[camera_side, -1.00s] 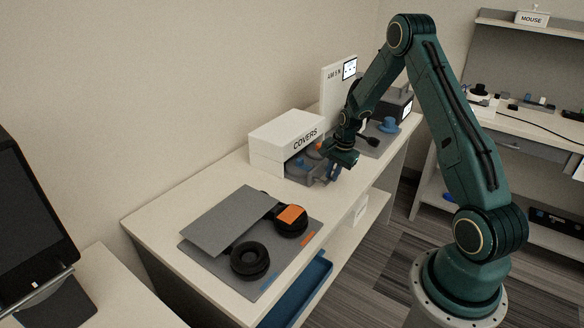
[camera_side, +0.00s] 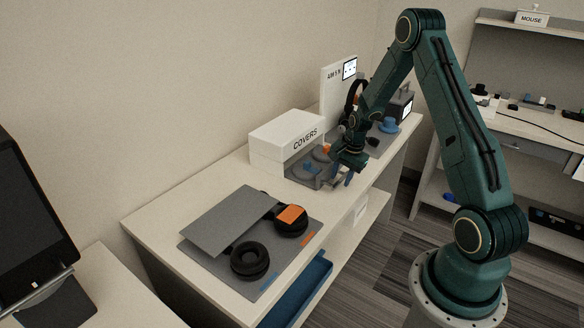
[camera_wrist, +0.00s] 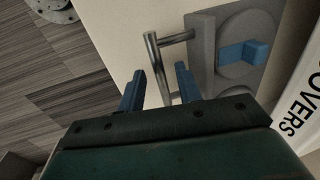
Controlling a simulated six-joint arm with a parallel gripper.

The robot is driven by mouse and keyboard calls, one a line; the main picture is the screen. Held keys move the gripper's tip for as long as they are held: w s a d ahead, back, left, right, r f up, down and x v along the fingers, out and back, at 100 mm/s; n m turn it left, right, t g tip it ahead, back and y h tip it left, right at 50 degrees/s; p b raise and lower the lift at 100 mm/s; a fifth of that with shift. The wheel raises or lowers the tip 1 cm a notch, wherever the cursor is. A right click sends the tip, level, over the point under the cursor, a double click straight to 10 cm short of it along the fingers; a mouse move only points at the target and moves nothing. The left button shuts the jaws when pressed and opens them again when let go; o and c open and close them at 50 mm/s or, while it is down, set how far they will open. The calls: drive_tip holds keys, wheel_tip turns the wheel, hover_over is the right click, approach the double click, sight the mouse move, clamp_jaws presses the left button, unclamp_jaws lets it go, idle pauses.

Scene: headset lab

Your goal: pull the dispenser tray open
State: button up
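The covers dispenser (camera_side: 283,140) is a white box on the bench in the side view. Its grey tray (camera_side: 303,171) sticks out from the opening under the box. In the wrist view the tray (camera_wrist: 203,45) shows a round well with a blue piece (camera_wrist: 242,53) and a metal bar handle (camera_wrist: 152,50) on its front. My gripper (camera_wrist: 160,69) is open, its two blue fingers on either side of the bar, with gaps visible. In the side view my gripper (camera_side: 342,177) is at the tray's front; its fingers are small there.
A headset (camera_side: 250,258) lies on a grey mat (camera_side: 300,255) at the bench's near end. Bare bench top lies between mat and dispenser.

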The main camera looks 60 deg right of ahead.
drive_tip(key=shift+r, duration=0.1)
wheel_tip(320, 180, up, 13)
drive_tip(key=s, duration=0.2)
drive_tip(key=shift+s+r, duration=0.2)
drive_tip(key=shift+s, duration=0.15)
idle(0.4)
drive_tip(key=s+a+r+n+t, duration=0.1)
drive_tip(key=s+a+r+n, duration=0.3)
drive_tip(key=a+r+n, duration=0.85)
drive_tip(key=s+a+r+n+t, duration=0.1)
drive_tip(key=s+a+r+n, duration=0.1)
drive_tip(key=s+a, duration=0.5)
drive_tip(key=s+a+r+n+t, duration=0.1)
drive_tip(key=s+a+r+n, duration=0.1)
drive_tip(key=s+a, duration=0.5)
drive_tip(key=shift+a+r+n, duration=0.2)
drive_tip(key=shift+a+n, duration=0.55)
drive_tip(key=shift+a, duration=0.1)
